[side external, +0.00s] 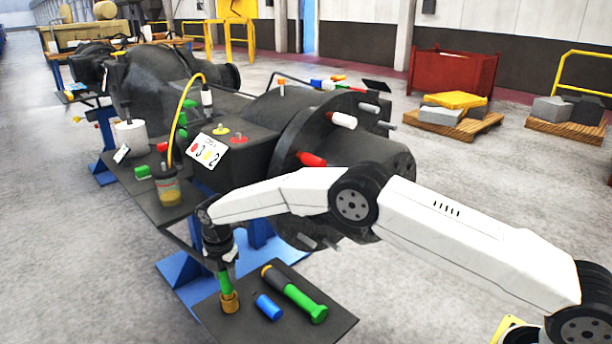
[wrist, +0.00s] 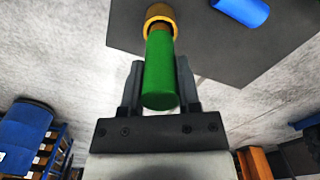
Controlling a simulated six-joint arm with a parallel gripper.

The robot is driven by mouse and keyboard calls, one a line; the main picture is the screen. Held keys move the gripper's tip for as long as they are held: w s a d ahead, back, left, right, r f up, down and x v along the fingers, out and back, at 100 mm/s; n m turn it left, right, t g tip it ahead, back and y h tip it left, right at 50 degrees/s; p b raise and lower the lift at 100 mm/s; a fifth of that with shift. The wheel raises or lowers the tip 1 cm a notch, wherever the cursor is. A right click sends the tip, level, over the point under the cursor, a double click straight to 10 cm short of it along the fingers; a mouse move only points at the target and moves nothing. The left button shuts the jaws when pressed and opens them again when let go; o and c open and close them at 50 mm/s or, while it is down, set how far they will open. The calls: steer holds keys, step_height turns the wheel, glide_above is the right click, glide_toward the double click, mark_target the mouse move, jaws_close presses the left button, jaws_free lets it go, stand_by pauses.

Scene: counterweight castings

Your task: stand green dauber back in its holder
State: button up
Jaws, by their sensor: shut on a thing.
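The green dauber (side external: 225,283) is upright in my gripper (side external: 224,268), above the front table plate. The wrist view also shows the green dauber (wrist: 159,75) between the two fingers of my gripper (wrist: 158,72), which is shut on it. The tan holder (side external: 229,302) stands on the dark plate directly under the dauber. In the wrist view the holder (wrist: 158,13) shows as a ring around the dauber's far end, with a brown part between them. The dauber's lower end meets the holder's mouth. How deep it sits is hidden.
A blue cylinder (side external: 268,306) and a green torch-like tool (side external: 300,298) lie on the dark plate (side external: 335,318) right of the holder. A jar (side external: 167,188) with yellow liquid stands on the shelf behind. The large dark casting (side external: 345,150) stands behind my arm.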

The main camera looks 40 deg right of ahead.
steer(key=shift+f, duration=0.4)
steer(key=o, duration=1)
steer(key=shift+o, duration=0.2)
steer(key=shift+r, duration=3.9)
